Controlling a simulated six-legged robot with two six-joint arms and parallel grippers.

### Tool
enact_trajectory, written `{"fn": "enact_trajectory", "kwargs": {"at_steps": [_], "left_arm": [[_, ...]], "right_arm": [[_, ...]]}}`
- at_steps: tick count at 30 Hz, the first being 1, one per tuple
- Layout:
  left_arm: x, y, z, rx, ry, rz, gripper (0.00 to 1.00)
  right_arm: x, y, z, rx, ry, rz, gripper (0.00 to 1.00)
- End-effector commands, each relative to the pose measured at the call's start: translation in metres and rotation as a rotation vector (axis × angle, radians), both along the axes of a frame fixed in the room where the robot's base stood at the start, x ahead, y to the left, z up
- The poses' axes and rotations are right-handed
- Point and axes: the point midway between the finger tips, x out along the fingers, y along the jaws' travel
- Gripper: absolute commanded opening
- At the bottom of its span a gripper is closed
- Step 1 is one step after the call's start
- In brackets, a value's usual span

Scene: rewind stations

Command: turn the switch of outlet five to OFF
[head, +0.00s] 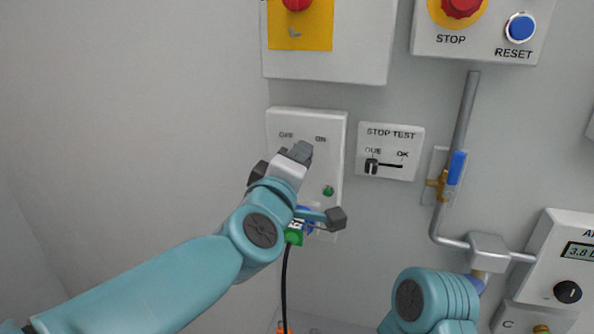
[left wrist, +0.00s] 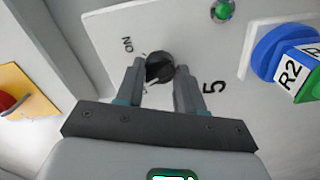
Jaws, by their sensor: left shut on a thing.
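The outlet five panel (head: 337,135) is a white plate with OFF at upper left and ON at upper right. In the left wrist view it (left wrist: 110,27) carries ON and a 5. My left gripper (head: 301,153) is in front of it and hides the switch in the head view. In the left wrist view the black round switch (left wrist: 160,66) sits between the fingertips of my left gripper (left wrist: 159,75), which is shut on it. Its white mark points to the lower left, away from ON, toward a label mostly hidden by a finger. My right gripper is out of view.
A green lamp (head: 328,190) is on the panel. A blue and green R2 plug (left wrist: 285,65) with a black cable (head: 284,285) is below the switch. A STOP TEST slider plate (head: 410,170) and a blue-handled valve (head: 456,168) are to the right.

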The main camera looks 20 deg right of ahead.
Motion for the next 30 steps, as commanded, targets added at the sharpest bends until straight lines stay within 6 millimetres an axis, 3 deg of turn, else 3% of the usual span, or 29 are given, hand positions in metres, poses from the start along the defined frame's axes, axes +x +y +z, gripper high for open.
{"fn": "enact_trajectory", "kwargs": {"at_steps": [15, 30], "left_arm": [[0.000, 0.000, -0.001, -0.269, 0.181, 0.001, 0.07], [0.000, 0.000, -0.001, -0.316, 0.214, 0.001, 0.07]], "right_arm": [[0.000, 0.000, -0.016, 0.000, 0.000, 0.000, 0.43], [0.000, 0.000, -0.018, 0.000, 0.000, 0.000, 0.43]]}}
